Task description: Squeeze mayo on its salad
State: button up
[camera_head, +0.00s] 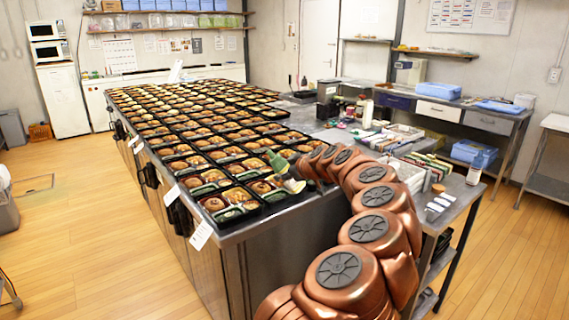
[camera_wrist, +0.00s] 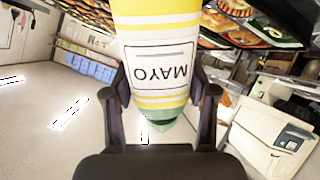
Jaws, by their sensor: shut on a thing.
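A mayo bottle (camera_wrist: 160,40) is between the two fingers of my gripper (camera_wrist: 159,97) in the wrist view. It is pale yellow with stripes, a white label reading MAYO upside down, and a green end at the bottom. In the head view the bottle (camera_head: 294,186) shows small and tilted, with a green part at its upper left, over the near right corner of the bento trays (camera_head: 268,209). My gripper is shut on it and mostly hidden by my arm there. The trays hold brown rounded food and green portions. I cannot tell which portion is the mayo's salad.
Rows of black trays cover most of the long steel counter (camera_head: 290,222). A side table (camera_head: 459,190) on the right carries boxes and small items, and a spray bottle (camera_head: 475,167) stands on it. The wooden floor at left is mostly open.

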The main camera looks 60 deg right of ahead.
jog(key=shift+r+p, duration=0.35)
jog(key=shift+p, duration=0.1)
jog(key=g+p, duration=0.1)
jog(key=p, duration=0.2)
jog(key=n+g+p, duration=0.1)
jog(key=p, duration=0.3)
jog(key=shift+s+d+r+g+h, duration=0.15)
jog(key=shift+s+r+g+h, duration=0.15)
jog(key=shift+s+r+h, duration=0.1)
jog(key=shift+f+n+g+p, duration=0.1)
jog(key=shift+n+g+p, duration=0.25)
jog(key=shift+p, duration=0.75)
jog(key=shift+s+d+n+g+p, duration=0.15)
jog(key=shift+n+g+p, duration=0.15)
jog(key=shift+p, duration=0.5)
jog(key=shift+r+g+h, duration=0.2)
jog(key=shift+g+h, duration=0.1)
jog(key=shift+g, duration=0.15)
